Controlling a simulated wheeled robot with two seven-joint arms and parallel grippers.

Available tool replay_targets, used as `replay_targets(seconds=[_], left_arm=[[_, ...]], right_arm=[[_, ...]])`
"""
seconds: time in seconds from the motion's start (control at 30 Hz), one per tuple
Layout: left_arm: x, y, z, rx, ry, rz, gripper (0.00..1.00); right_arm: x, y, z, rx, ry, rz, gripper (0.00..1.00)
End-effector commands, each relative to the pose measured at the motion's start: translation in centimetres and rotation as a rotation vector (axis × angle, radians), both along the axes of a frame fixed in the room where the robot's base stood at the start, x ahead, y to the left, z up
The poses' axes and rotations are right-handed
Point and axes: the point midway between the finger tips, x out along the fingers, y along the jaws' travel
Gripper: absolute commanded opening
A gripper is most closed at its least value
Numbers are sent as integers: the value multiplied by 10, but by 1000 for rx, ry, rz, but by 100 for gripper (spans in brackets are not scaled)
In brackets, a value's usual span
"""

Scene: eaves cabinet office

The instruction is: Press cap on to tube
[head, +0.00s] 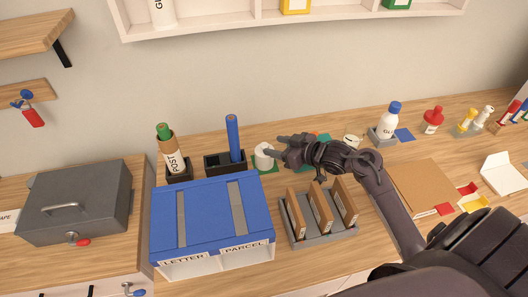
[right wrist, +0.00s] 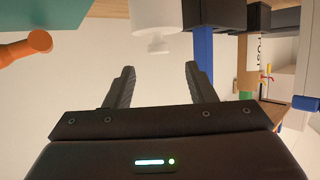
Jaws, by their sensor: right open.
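A brown tube (head: 172,154) with a white POST label stands upright in a dark holder (head: 180,174) left of the middle in the head view. A green cap (head: 163,131) sits at its top; I cannot tell how far down it is seated. In the right wrist view, which is upside down, the tube (right wrist: 250,78) and the green cap (right wrist: 251,104) show at the right. My right gripper (head: 275,146) is open and empty, to the right of the tube and close to a white round item (head: 263,156). My left gripper is not in view.
A blue stick (head: 233,138) stands in a black holder (head: 224,164) between the tube and my right gripper. A blue LETTER and PARCEL box (head: 212,218) is in front. A grey case (head: 76,202) is at the left, and a shelf (head: 220,25) hangs above.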

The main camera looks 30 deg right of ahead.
Motion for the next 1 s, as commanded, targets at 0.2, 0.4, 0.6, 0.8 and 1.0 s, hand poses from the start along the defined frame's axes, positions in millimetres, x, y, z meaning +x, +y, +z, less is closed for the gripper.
replay_targets(seconds=[0.2,0.4,0.6,0.8,1.0], left_arm=[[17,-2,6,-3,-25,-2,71],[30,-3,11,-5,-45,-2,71],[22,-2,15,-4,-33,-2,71],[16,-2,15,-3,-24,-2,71],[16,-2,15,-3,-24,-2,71]], right_arm=[[13,6,-15,2,-4,0,50],[28,13,-21,2,-2,0,50],[54,24,-33,1,-3,-1,50],[63,29,-39,-1,-2,1,50],[63,29,-39,-2,-2,1,49]])
